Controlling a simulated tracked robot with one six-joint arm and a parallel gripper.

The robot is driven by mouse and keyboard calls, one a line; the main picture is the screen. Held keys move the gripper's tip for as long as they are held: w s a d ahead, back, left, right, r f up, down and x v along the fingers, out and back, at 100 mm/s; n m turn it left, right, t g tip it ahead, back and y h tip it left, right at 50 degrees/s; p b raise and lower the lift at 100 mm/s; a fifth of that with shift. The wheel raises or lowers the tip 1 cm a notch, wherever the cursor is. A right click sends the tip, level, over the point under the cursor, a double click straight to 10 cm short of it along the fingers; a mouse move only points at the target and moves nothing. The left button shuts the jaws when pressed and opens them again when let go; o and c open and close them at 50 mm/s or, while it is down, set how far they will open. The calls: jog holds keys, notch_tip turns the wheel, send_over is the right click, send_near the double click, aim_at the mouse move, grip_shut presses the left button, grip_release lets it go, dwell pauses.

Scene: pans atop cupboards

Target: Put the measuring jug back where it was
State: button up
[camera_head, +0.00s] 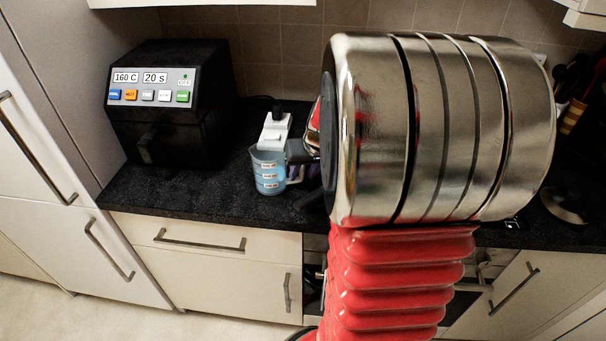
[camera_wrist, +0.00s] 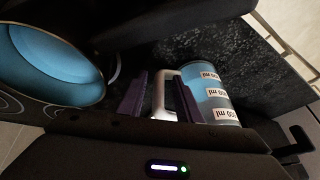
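The measuring jug (camera_head: 268,174) is translucent blue with white volume labels and stands upright on the dark counter. Its handle points right in the head view. In the wrist view the jug (camera_wrist: 222,90) lies at the right of the fingers, and its pale handle (camera_wrist: 158,96) is between them. My gripper (camera_wrist: 161,96) has its two purple fingers apart, one on each side of the handle's bar, with a gap showing on the inner side. In the head view the gripper is mostly hidden behind my large metal arm link.
A black appliance (camera_head: 166,105) with a button panel stands left of the jug on the counter (camera_head: 190,198). A blue pan (camera_wrist: 48,68) is on the hob in the wrist view. Utensils (camera_head: 575,110) stand at the far right. Counter between appliance and jug is clear.

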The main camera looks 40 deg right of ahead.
jog(key=v, duration=1)
dwell(0.3)
jog(key=s+a+n, duration=0.2)
jog(key=s+a, duration=0.3)
jog(key=a, duration=0.8)
jog(key=s+a+r+n+y, duration=0.1)
jog(key=s+a+n, duration=0.2)
jog(key=a, duration=1.1)
jog(key=shift+s+a+r+n+t, duration=0.2)
jog(key=shift+s+r+n+t, duration=0.1)
jog(key=shift+s, duration=0.6)
